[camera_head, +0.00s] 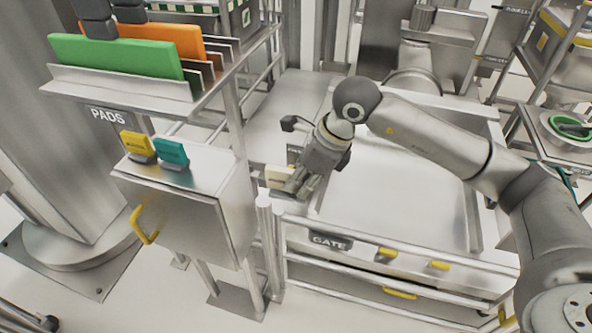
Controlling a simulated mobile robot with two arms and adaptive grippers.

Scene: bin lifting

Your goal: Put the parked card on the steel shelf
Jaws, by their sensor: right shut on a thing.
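My right gripper (300,188) reaches in from the right and points down and left. It is shut on a small cream card (279,178) with a dark edge or label, just behind the gate posts. The fingers hide part of the card. A steel shelf (130,88) at the upper left has upright dividers and holds a green board (115,57) and an orange board (165,38). I cannot tell whether this is the shelf the task names. My left gripper is not clearly in view.
A steel cabinet (190,215) below the shelf, near a PADS label, carries a yellow block (138,144) and a teal block (172,152). Posts (268,235) stand beside it. A wide, bare steel tray (400,200) lies behind the GATE rail. A cart stands at the right.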

